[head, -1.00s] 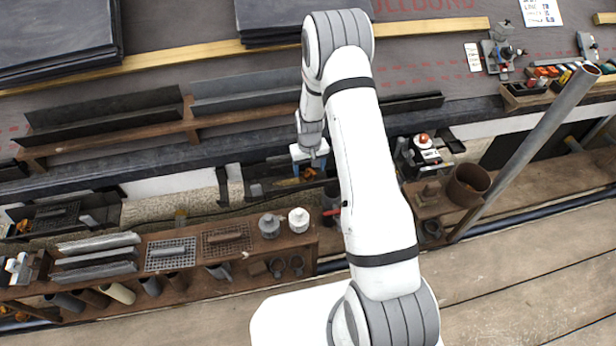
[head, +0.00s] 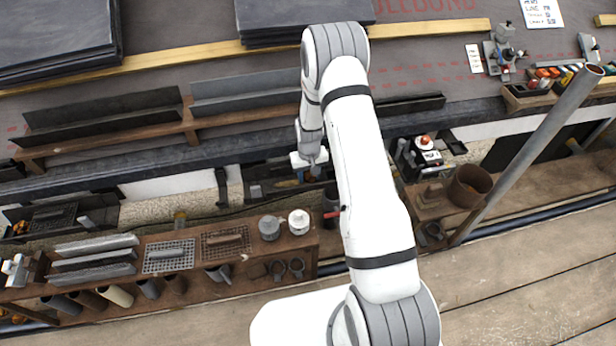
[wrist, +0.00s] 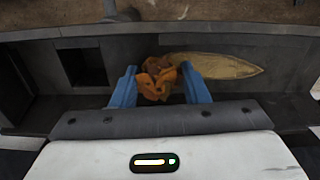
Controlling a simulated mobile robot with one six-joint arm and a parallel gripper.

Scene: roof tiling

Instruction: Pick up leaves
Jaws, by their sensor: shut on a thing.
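In the wrist view, my gripper (wrist: 158,88) has its two blue fingers closed on a clump of orange and brown leaves (wrist: 155,78). The clump sits between the fingertips, inside a dark grey gutter (wrist: 30,62). I cannot tell whether the leaves still touch the gutter floor. In the head view, my gripper (head: 310,172) is low over the gutter section, partly hidden by my own arm. The leaves are hardly visible there.
A long tan, pointed leaf-shaped piece (wrist: 215,66) lies in the gutter right of the clump. A square dark opening (wrist: 84,66) is to the left. In the head view, a wooden shelf (head: 210,265) with grates and pots stands in front, and a grey pole (head: 530,145) rises at right.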

